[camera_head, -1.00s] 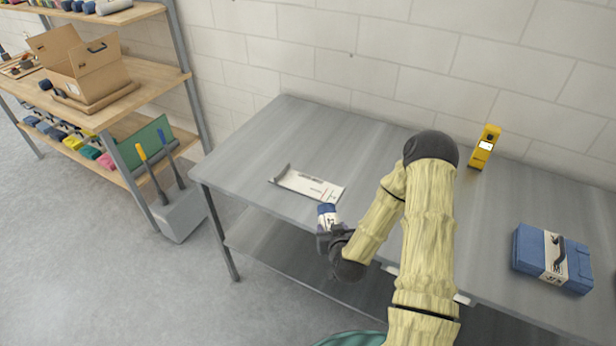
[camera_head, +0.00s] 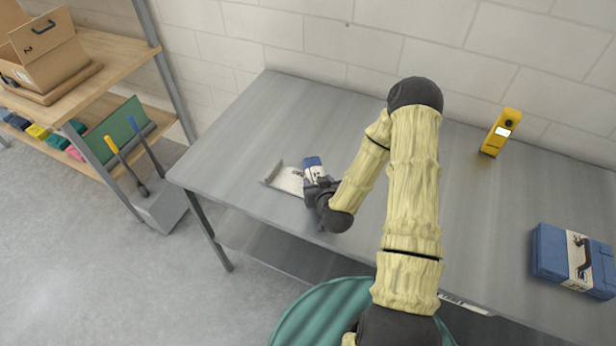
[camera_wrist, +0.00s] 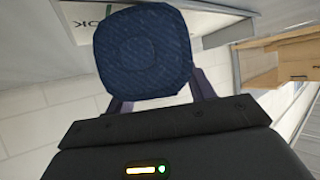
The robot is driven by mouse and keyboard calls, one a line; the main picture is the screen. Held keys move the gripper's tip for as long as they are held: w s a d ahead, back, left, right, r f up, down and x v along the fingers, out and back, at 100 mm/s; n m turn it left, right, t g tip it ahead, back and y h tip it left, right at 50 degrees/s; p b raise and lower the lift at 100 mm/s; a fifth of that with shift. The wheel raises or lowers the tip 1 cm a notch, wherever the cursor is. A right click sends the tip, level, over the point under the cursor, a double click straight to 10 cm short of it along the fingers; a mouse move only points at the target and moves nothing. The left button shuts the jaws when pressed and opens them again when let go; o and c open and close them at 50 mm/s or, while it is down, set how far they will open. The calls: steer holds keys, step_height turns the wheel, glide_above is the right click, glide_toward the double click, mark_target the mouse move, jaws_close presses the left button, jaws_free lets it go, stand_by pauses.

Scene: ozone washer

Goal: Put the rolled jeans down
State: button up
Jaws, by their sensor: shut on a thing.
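The rolled jeans (camera_head: 314,168) are a small dark blue roll with a white band. My gripper (camera_head: 317,184) is shut on them and holds them over the near part of the grey table, by a white labelled tray (camera_head: 289,181). In the wrist view the round blue denim end of the jeans (camera_wrist: 142,52) sits between the two fingers (camera_wrist: 160,100). The tray's right part is hidden behind the jeans and gripper. I cannot tell whether the jeans touch the tray or table.
The grey metal table (camera_head: 290,115) is clear at its back left. A yellow handheld device (camera_head: 500,132) stands at the back right, and a blue case (camera_head: 574,260) lies at the right. A wooden shelf (camera_head: 95,70) with a cardboard box (camera_head: 45,50) stands at the left.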

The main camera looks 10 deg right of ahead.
mark_target(309, 174)
steer(key=shift+w, duration=0.35)
steer(key=shift+r, duration=0.15)
steer(key=w+a+r+n+y, duration=0.1)
steer(key=w+a+r+n+y+b, duration=0.1)
steer(key=w+r, duration=0.1)
steer(key=shift+r, duration=0.15)
step_height(309, 174, up, 5)
steer(key=n+g+y+b, duration=0.1)
steer(key=n+g+y, duration=0.1)
steer(key=n+y, duration=0.1)
steer(key=n+g+y+b, duration=0.1)
steer(key=n+y, duration=0.3)
steer(key=shift+a+r+n+g, duration=0.1)
steer(key=shift+r+n+g, duration=0.1)
steer(key=shift+n+g, duration=0.15)
steer(key=shift+s+d+n+g+y+b, duration=0.25)
steer(key=shift+s+d+g, duration=0.1)
steer(key=shift+d, duration=0.25)
steer(key=shift+s+d+n+g+y+b, duration=0.2)
steer(key=shift+s+d, duration=0.1)
steer(key=shift+d, duration=0.25)
